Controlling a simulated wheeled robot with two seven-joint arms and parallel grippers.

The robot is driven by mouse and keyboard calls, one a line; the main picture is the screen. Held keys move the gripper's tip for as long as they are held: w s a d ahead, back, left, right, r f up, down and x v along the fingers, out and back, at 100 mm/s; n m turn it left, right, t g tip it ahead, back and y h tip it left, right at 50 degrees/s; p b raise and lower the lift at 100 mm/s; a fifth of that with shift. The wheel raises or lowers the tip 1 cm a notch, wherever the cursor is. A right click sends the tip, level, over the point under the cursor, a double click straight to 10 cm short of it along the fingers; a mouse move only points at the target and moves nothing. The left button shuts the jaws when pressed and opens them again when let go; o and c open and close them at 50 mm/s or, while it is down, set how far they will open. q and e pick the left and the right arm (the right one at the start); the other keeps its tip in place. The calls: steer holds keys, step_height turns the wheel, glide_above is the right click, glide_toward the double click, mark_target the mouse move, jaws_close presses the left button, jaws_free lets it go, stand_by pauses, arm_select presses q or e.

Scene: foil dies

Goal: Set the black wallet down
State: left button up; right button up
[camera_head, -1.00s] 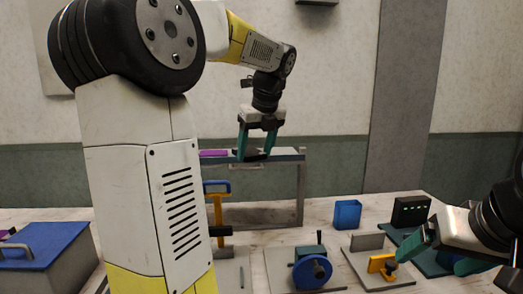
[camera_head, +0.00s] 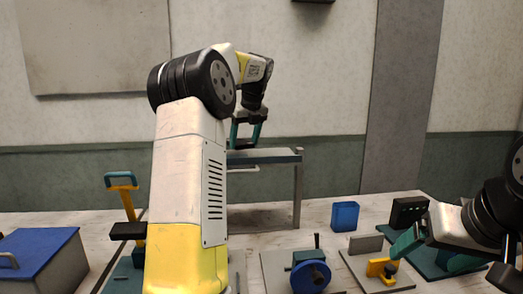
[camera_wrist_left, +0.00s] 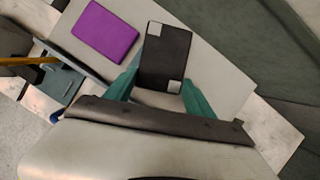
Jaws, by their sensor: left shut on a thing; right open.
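The black wallet (camera_wrist_left: 168,52) with pale corner patches lies between the teal fingers of my left gripper (camera_wrist_left: 160,86) in the left wrist view. My left gripper is shut on it, above the grey top of a raised shelf (camera_wrist_left: 218,72). In the head view this gripper (camera_head: 246,140) is at the shelf's top (camera_head: 280,156), partly behind my own arm. I cannot tell whether the wallet touches the shelf. A purple wallet-like item (camera_wrist_left: 105,29) lies left of the black one on the shelf. My right gripper (camera_head: 433,254) is open and empty at the right.
On the table are a blue-lidded box (camera_head: 38,250), a yellow-barred lever tool (camera_head: 126,200), a blue wheel device (camera_head: 310,275), a blue block (camera_head: 345,216) and a yellow clamp piece (camera_head: 380,268). A black block (camera_head: 408,211) stands near my right gripper.

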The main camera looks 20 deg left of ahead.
mark_target(245, 145)
arm_select(q)
steer(key=shift+f, duration=1.7)
steer(key=o, duration=1.6)
steer(key=shift+f, duration=0.15)
steer(key=shift+c, duration=0.2)
steer(key=v, duration=1.2)
steer(key=s+d+n+t+h, duration=0.1)
steer(key=s+d+n, duration=0.55)
steer(key=s, duration=0.25)
steer(key=s+d+f+n+t+h, duration=0.1)
steer(key=s+d+f+n, duration=0.3)
steer(key=s+f+n, duration=0.4)
steer(key=s+d+f+n+t+h, duration=0.1)
steer(key=s+d+f+n+h, duration=0.2)
steer(key=s+f+n, duration=0.4)
steer(key=s+d+n, duration=0.1)
steer(key=s+n, duration=0.3)
steer(key=s, duration=0.3)
steer(key=shift+d+f+h, duration=0.3)
steer(key=shift+f, duration=0.1)
